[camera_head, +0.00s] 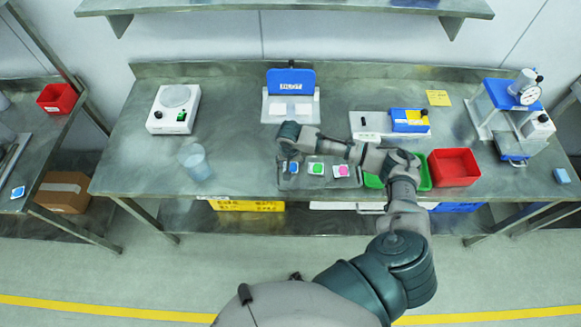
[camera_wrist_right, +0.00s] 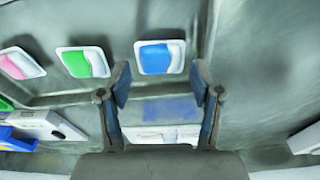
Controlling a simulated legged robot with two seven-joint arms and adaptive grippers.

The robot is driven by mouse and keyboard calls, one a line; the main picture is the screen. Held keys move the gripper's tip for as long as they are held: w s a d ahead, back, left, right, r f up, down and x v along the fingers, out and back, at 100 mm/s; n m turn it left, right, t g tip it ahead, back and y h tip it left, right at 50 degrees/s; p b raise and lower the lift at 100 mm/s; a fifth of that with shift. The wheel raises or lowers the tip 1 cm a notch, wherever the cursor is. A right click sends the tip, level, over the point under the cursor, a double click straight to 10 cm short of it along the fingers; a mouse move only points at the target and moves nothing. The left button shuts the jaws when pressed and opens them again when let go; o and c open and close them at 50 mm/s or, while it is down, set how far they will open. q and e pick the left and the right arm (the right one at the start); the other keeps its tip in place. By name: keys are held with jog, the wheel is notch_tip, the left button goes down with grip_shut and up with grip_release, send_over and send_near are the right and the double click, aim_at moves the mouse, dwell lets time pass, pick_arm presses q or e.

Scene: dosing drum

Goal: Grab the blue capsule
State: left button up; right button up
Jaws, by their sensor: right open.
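The blue capsule (camera_head: 291,168) sits in a small white-edged holder at the left end of a shallow metal tray (camera_head: 320,184), partly covered by my right gripper in the head view. In the right wrist view the blue capsule (camera_wrist_right: 157,57) lies just past the fingertips, between their lines. My right gripper (camera_wrist_right: 161,72) is open and empty, its two fingers spread, and nothing is between them. In the head view the right gripper (camera_head: 288,153) hangs over the tray's left end. My left gripper is not in view.
A green piece (camera_head: 316,169) and a pink piece (camera_head: 342,171) lie in the same tray. A green bin (camera_head: 424,182) and a red bin (camera_head: 454,167) stand to the right. A clear beaker (camera_head: 195,161) and a scale (camera_head: 173,109) stand left. A blue stand (camera_head: 291,83) is behind.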

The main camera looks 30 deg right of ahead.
jog(key=shift+w+d+f, duration=0.1)
jog(key=shift+w+f, duration=0.05)
jog(key=shift+f, duration=0.55)
jog(key=shift+w+d+f, duration=0.1)
jog(key=shift+f, duration=0.6)
jog(key=c, duration=0.6)
jog(key=shift+c, duration=0.2)
